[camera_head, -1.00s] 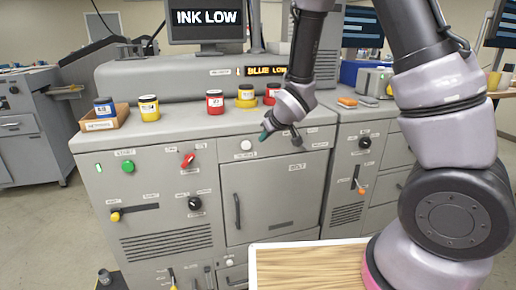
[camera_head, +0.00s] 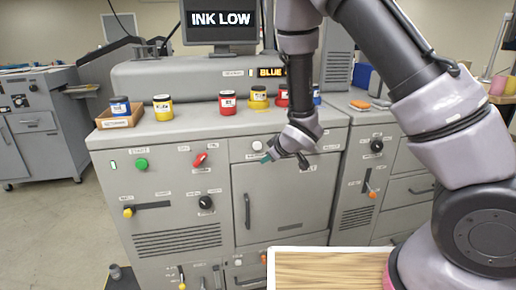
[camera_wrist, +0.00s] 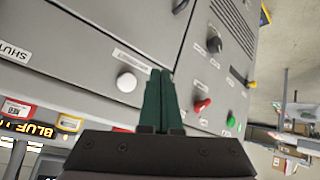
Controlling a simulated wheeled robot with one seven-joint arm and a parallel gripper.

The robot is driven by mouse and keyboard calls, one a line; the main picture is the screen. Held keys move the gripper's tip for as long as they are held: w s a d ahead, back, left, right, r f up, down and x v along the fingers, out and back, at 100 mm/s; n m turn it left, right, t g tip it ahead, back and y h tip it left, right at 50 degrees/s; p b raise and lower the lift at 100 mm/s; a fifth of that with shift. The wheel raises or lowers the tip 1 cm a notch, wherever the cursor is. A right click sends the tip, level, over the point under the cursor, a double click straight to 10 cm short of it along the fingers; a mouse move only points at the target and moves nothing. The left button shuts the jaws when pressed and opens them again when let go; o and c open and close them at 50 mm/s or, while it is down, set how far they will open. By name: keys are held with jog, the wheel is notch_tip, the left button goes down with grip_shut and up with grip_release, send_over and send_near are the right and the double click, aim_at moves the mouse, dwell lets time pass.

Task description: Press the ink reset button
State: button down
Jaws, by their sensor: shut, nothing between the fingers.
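A round white button (camera_head: 257,146) sits on the grey machine's front, just above the cabinet door. It also shows in the wrist view (camera_wrist: 126,82), with a small label beside it that is too blurred to read. My gripper (camera_head: 267,158) is shut and empty, its teal fingertips in front of the panel just to the right of and below the button in the head view. In the wrist view, the shut fingers (camera_wrist: 162,75) appear to the right of the button. They look apart from it, and the exact gap cannot be told.
A green button (camera_head: 141,164), a red switch (camera_head: 200,160) and a black knob (camera_head: 205,202) are on the left panel. Ink jars, including a red one (camera_head: 227,102), stand on the machine top. The monitor (camera_head: 221,22) reads INK LOW. A wooden-topped surface (camera_head: 330,272) is in front.

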send_near(256, 150)
jog(key=shift+s+f+x, duration=0.15)
jog(key=shift+x, duration=0.7)
jog(key=shift+s+f+x, duration=0.15)
jog(key=shift+x, duration=0.7)
jog(key=shift+s+f+x, duration=0.1)
jog(key=shift+s+x, duration=0.05)
jog(key=shift+x, duration=0.7)
jog(key=shift+w, duration=0.15)
jog(key=shift+w+a, duration=0.15)
jog(key=shift+w, duration=0.1)
jog(key=shift+w+a, duration=0.15)
jog(key=shift+w, duration=0.4)
dwell(0.5)
jog(key=shift+s, duration=0.1)
jog(key=shift+s+d, duration=0.25)
jog(key=shift+s, duration=0.6)
jog(key=s, duration=0.2)
jog(key=s+d, duration=0.1)
jog(key=s, duration=0.2)
jog(key=shift+d, duration=0.2)
